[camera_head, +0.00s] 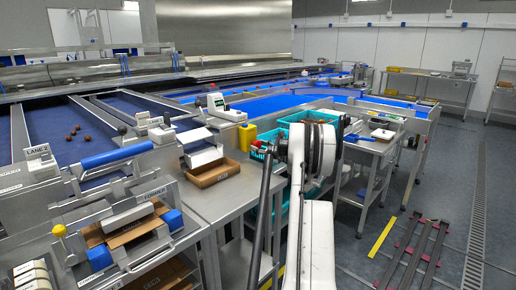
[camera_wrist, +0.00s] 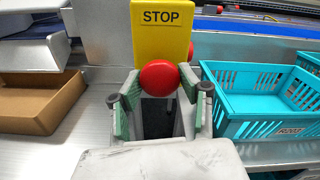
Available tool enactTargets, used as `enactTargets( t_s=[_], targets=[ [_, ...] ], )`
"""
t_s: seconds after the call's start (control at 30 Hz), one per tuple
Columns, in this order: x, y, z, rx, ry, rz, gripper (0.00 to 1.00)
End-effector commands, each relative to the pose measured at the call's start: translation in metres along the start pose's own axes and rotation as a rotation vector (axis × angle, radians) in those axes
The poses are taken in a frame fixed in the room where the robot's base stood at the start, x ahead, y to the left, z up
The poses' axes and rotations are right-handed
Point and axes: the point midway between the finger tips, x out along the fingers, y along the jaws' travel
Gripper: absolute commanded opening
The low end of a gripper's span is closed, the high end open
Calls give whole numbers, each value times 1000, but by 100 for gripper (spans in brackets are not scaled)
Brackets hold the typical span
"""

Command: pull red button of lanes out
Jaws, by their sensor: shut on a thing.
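The red button (camera_wrist: 159,78) is a round mushroom head in front of the yellow STOP plate (camera_wrist: 161,32) in the wrist view. My gripper (camera_wrist: 160,92) has its green-padded fingers on the left and right of the button and is shut on it. The button's stem is hidden behind its head. In the head view the yellow stop box (camera_head: 247,135) stands at the end of the lanes, with my gripper (camera_head: 261,149) against its lower right. The arm partly hides the contact there.
A teal crate (camera_wrist: 270,100) stands close to the right of my gripper, and a brown cardboard box (camera_wrist: 38,100) lies to the left. In the head view, lane 2 (camera_head: 50,130) holds several dates. A white printer-like device (camera_head: 219,105) stands left of the stop box.

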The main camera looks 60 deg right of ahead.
Motion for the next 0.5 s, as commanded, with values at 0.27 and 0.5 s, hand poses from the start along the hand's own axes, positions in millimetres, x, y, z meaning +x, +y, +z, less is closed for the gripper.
enactTargets(
  t_s=[0.27, 0.5],
  targets=[
    [-2, 0, -2, -1, 2, 2, 56],
    [-2, 0, -1, -1, 2, 2, 56]
  ],
)
